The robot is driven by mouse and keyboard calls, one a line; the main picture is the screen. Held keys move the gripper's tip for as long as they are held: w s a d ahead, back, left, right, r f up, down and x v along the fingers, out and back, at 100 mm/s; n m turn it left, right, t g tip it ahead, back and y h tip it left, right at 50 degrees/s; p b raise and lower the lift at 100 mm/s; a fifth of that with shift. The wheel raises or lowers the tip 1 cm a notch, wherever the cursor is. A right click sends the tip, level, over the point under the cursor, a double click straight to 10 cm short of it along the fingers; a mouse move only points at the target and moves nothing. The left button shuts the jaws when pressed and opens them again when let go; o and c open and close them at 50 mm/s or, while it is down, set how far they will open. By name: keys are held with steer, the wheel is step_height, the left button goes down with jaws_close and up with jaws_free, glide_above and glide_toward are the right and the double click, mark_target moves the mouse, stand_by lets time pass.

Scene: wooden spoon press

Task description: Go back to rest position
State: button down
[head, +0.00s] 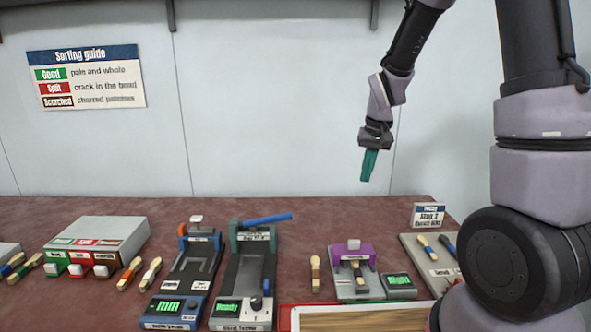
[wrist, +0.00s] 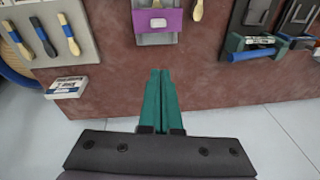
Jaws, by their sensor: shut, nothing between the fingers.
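My gripper (head: 369,166) hangs in the air above the back of the table in the head view, with its teal fingers pointing down. In the wrist view the two teal fingers (wrist: 159,100) lie together and hold nothing. The brown table top (head: 300,208) is below it, and my gripper touches nothing on it.
A purple-topped press (head: 352,252) stands below my gripper, with a wooden spoon (head: 315,274) beside it. A tester with a blue lever (head: 267,219), a scale-like device (head: 170,308) and a sorting box (head: 110,232) stand to the left.

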steer(key=s+d+r+m+t, duration=0.1)
steer(key=s+d+r+t, duration=0.1)
steer(key=s+r, duration=0.7)
steer(key=s+d+r+m+t+y, duration=0.1)
steer(key=s+d+r+t, duration=0.1)
steer(key=s+r, duration=0.8)
step_height(320, 180, up, 3)
steer(key=shift+s+f+m+t, duration=0.2)
steer(key=shift+s+m+t, duration=0.15)
steer(key=shift+t, duration=0.35)
